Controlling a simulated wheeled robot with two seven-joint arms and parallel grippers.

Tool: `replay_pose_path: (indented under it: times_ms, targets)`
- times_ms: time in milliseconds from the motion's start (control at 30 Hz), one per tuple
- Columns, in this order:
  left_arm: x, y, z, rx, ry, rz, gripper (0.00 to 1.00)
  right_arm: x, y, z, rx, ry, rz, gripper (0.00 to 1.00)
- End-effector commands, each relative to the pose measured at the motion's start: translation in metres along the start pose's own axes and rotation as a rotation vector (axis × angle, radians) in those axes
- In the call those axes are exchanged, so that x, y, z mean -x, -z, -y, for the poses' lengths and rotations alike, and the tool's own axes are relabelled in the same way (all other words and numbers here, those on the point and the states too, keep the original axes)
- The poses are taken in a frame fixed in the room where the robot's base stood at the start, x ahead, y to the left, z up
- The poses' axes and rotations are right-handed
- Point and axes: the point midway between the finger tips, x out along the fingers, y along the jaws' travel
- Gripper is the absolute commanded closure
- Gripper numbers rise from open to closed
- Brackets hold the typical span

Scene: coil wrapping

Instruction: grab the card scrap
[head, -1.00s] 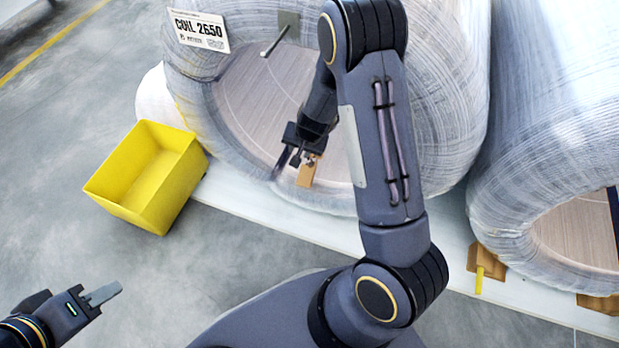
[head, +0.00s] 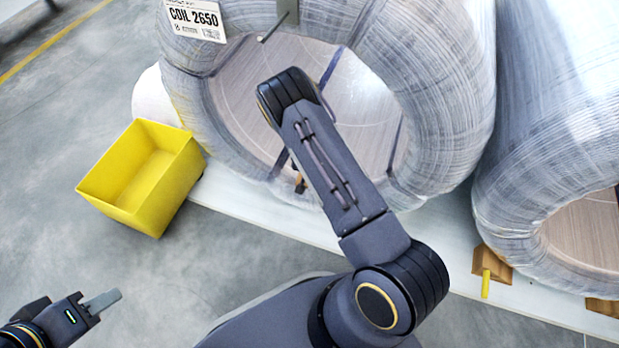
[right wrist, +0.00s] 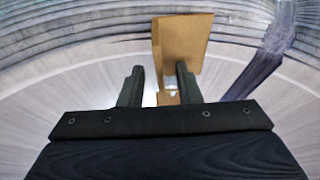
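The card scrap (right wrist: 186,40) is a tan flat piece standing up in the right wrist view, just beyond my right gripper (right wrist: 160,70). The two dark fingers of the right gripper are apart. The right finger overlaps the card in the picture, and a lower bit of tan shows between the fingers. I cannot tell whether they touch it. In the head view my right forearm hides nearly all of the gripper and card; only a small brown bit (head: 299,183) shows. My left gripper (head: 103,301) is at the lower left, far from the card, seen edge-on.
A wrapped coil (head: 440,110) labelled COIL 2650 surrounds the card's area. A dark strap (right wrist: 265,62) crosses near the right finger. An open, empty yellow bin (head: 125,208) stands left on the floor. A second coil (head: 540,130) and a wooden chock (head: 491,264) are at right.

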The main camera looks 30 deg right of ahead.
Motion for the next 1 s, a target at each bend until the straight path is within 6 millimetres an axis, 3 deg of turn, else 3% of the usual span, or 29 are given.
replay_pose_path:
  times_ms: [100,733,1000]
  targets:
    - [-0.0036,-0.0017,0.0017,0.0,0.0,0.0,0.64,-0.0085,0.0002,-0.0001,-0.001,0.0,-0.001,0.69]
    - [-0.0058,-0.0028,0.0027,0.0,0.0,0.0,0.64,-0.0115,-0.0012,0.0001,-0.001,0.001,0.0,0.69]
    - [-0.0052,-0.0025,0.0024,0.0,0.0,0.0,0.64,-0.0107,-0.001,-0.0002,-0.001,0.0,0.0,1.0]
